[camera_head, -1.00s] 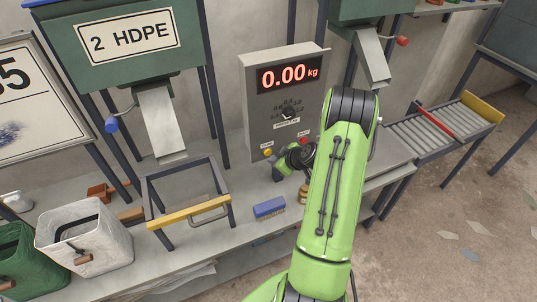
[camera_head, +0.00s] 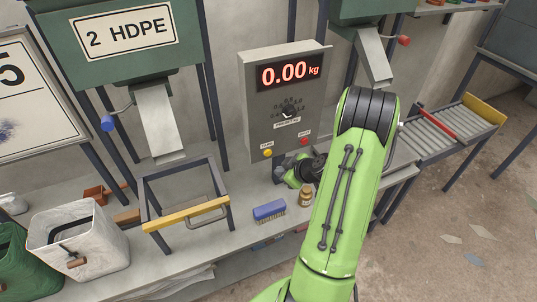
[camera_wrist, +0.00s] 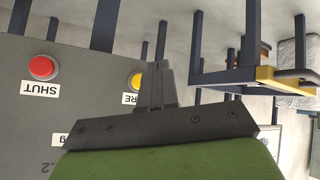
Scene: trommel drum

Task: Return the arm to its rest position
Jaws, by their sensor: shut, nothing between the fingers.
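My green arm (camera_head: 345,205) reaches up from the bottom of the head view, with its dark elbow joint (camera_head: 367,110) to the right of the scale console (camera_head: 285,98). The forearm folds back behind it, and a green and dark wrist part shows low in front of the console. Its fingertips cannot be made out there. In the wrist view my gripper (camera_wrist: 157,85) is shut and empty, its two dark fingers together. A yellow button (camera_wrist: 136,80) and a red button (camera_wrist: 42,67) on the console appear upside down beside it.
The bench holds a yellow-barred frame (camera_head: 188,216), a blue brush (camera_head: 269,210), a small brown jar (camera_head: 306,197) and a white bag (camera_head: 112,250). A chute (camera_head: 160,123) hangs above the frame. A roller conveyor (camera_head: 440,125) stands right of the arm. Open floor lies at the right.

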